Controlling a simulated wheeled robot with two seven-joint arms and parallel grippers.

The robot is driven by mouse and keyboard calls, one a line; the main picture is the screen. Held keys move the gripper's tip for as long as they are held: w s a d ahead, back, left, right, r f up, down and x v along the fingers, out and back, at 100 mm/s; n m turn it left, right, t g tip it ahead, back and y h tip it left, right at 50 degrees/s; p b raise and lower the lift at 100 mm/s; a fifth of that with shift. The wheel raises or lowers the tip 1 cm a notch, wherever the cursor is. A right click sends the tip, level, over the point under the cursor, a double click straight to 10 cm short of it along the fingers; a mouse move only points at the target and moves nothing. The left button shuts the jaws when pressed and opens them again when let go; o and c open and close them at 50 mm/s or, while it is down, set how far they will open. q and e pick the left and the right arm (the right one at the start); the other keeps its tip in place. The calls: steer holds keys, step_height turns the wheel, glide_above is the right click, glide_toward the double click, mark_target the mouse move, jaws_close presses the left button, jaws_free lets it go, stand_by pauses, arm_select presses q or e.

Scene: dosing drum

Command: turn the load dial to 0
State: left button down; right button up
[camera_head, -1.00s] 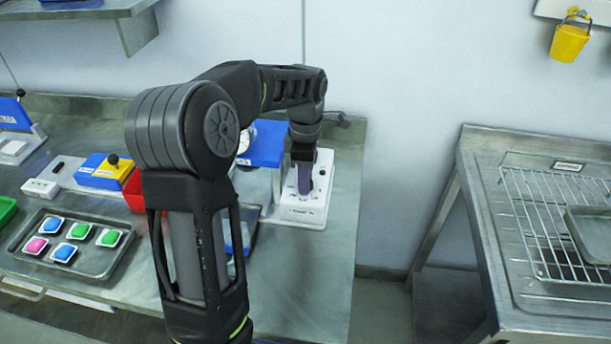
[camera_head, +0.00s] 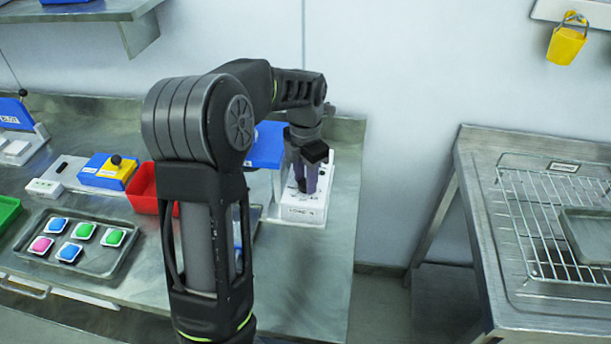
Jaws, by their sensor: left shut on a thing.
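The load dial's white base (camera_head: 307,213) stands near the right end of the steel bench, with a label reading "LOAD" on its front. My left gripper (camera_head: 306,186) points down over the base and is shut on the dial's knob. The knob itself is hidden between the fingers, so its pointer and setting cannot be read. My left arm crosses the middle of the view. My right gripper is not in view.
A blue device (camera_head: 266,146) stands just left of the dial, partly behind my arm. A red bin (camera_head: 143,190), a blue and yellow box (camera_head: 107,171) and a tray (camera_head: 103,262) with several colored pods lie further left. A steel table (camera_head: 480,215) with a wire rack stands right, across a gap.

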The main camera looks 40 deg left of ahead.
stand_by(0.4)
arm_select(q)
steer(key=c, duration=1)
jaws_free()
steer(key=shift+o, duration=0.2)
step_height(320, 180, up, 8)
steer(key=shift+f+b, duration=0.1)
steer(key=shift+b, duration=0.3)
